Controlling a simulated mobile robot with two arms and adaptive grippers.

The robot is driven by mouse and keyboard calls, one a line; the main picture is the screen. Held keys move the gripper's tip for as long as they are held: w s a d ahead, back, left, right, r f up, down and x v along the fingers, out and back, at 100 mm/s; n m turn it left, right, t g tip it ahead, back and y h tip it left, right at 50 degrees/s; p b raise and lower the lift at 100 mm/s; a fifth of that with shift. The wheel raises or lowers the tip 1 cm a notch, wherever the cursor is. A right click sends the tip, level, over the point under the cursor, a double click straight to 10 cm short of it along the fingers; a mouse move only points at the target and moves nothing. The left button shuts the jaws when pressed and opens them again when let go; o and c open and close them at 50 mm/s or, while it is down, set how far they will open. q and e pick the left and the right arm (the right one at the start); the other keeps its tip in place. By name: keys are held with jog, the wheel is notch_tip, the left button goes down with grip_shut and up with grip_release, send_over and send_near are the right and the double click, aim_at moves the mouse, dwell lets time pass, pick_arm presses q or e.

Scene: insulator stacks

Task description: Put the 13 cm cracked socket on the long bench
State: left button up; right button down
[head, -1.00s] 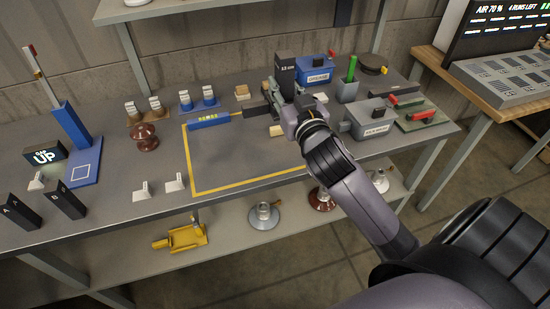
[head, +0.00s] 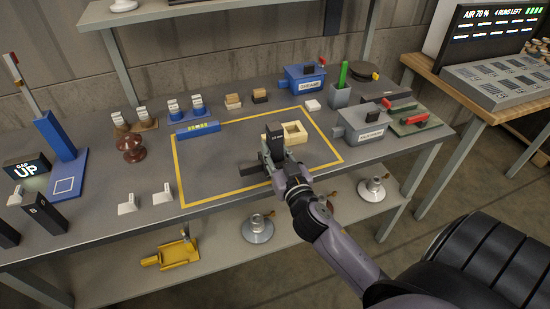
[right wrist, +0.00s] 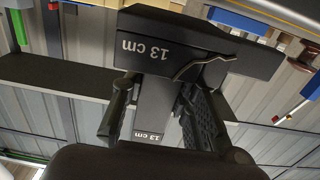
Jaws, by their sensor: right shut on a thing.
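My right gripper (head: 283,168) is shut on the 13 cm cracked socket (head: 274,143), a black piece with an upright block and a dark bar low at its left. In the right wrist view the socket (right wrist: 195,48) fills the upper middle, marked "13 cm", with a pale jagged crack line at its right. The gripper fingers (right wrist: 160,112) close around its narrow stem. The socket is over the yellow-outlined area of the long bench (head: 225,160), in front of a cream hollow block. I cannot tell whether it touches the bench top. My left gripper is not in view.
The cream hollow block (head: 297,130) is close behind the socket. A blue level (head: 198,131) lies along the outline's back left. A grey box (head: 362,125) and a green-handled cup (head: 341,92) stand right. The left part of the outlined area is clear.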

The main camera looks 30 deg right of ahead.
jog(key=shift+f, duration=0.7)
jog(key=shift+f, duration=0.15)
jog(key=c, duration=1.3)
grip_release()
